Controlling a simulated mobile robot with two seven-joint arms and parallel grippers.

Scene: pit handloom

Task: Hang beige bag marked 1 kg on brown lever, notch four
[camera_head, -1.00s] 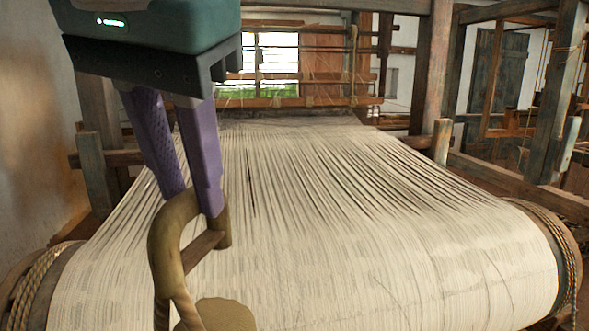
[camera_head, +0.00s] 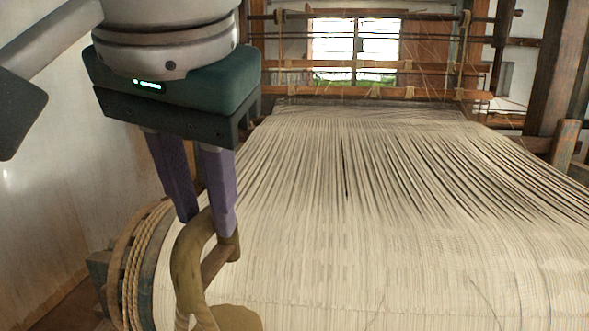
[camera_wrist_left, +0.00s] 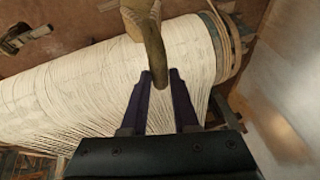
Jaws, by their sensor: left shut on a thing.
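My left gripper (camera_head: 208,215) is shut on a brownish-beige handle (camera_head: 187,270), seen as a curved loop with a short crossbar. The top of a beige bag (camera_head: 236,318) shows below the handle at the bottom edge of the head view; the rest of it is cut off and no marking is readable. In the left wrist view the purple fingers (camera_wrist_left: 160,82) close around the handle (camera_wrist_left: 150,45), with the bag beyond it at the top edge. The brown lever and its notches do not show clearly in either view. My right gripper is not in view.
A wide roller of off-white warp threads (camera_head: 400,250) fills the middle and right, below the held handle. Coiled rope (camera_head: 137,265) wraps its left end. Wooden loom posts (camera_head: 556,70) stand at right, with a bright window (camera_head: 355,50) behind. A plain wall is at left.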

